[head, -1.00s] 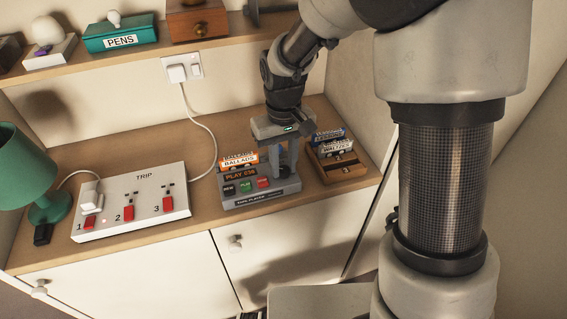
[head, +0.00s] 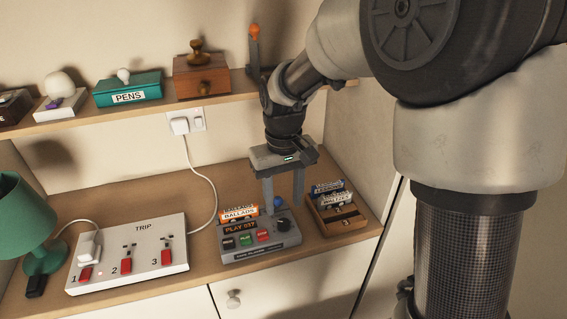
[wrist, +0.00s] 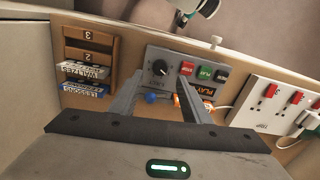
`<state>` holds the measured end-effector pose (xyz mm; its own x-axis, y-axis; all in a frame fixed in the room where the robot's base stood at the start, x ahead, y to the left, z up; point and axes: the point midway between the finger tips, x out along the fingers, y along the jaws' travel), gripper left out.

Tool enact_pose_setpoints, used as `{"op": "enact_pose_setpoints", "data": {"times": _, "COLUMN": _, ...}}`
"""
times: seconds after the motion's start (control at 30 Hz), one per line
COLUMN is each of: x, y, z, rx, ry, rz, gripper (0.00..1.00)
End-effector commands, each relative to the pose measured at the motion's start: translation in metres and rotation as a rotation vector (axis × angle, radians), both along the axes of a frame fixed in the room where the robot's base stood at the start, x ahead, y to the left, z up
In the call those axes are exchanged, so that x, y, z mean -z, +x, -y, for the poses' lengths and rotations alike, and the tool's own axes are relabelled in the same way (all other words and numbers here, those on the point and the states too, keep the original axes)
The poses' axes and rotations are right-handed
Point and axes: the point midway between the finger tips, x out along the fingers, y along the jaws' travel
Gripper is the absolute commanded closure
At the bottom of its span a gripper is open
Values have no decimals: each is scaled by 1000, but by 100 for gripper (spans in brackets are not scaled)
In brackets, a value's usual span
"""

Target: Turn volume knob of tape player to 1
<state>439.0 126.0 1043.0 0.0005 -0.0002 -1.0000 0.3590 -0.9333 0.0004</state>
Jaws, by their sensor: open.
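The grey tape player (head: 262,250) stands on the desk, with several buttons and a lit display starting with PLAY. Its round black volume knob (head: 283,225) is at the right of its top. In the wrist view the knob (wrist: 160,68) bears a small light mark; I cannot read any scale around it. My gripper (head: 284,208) is open and empty, pointing down above and behind the knob, apart from it. In the wrist view its fingers (wrist: 160,80) reach toward the player, one to each side of the knob. A small blue round part (wrist: 152,98) shows between them.
An orange BALLADS cassette (head: 239,212) stands at the player's back left. A wooden cassette rack (head: 340,222) is close on the right. The TRIP switch panel (head: 130,270), a cable and a green lamp (head: 22,215) are left. A shelf (head: 150,110) runs behind.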

Motion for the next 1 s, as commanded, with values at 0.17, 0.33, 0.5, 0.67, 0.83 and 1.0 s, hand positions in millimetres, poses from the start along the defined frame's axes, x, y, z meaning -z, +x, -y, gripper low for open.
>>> {"op": "enact_pose_setpoints", "data": {"times": 0.17, "x": -48, "y": 1, "z": 0, "rx": 1, "ry": 2, "rz": 6, "gripper": 57}}
{"op": "enact_pose_setpoints", "data": {"times": 0.33, "x": -83, "y": 1, "z": 0, "rx": 1, "ry": 1, "rz": 4, "gripper": 57}}
{"op": "enact_pose_setpoints", "data": {"times": 0.5, "x": -104, "y": 0, "z": 0, "rx": 0, "ry": 1, "rz": 1, "gripper": 57}}
{"op": "enact_pose_setpoints", "data": {"times": 0.67, "x": -111, "y": 0, "z": 0, "rx": 0, "ry": 1, "rz": 1, "gripper": 57}}
{"op": "enact_pose_setpoints", "data": {"times": 0.83, "x": -112, "y": 0, "z": 0, "rx": 0, "ry": 1, "rz": 0, "gripper": 57}}
{"op": "enact_pose_setpoints", "data": {"times": 1.0, "x": -115, "y": -1, "z": 2, "rx": 4, "ry": 1, "rz": 5, "gripper": 57}}
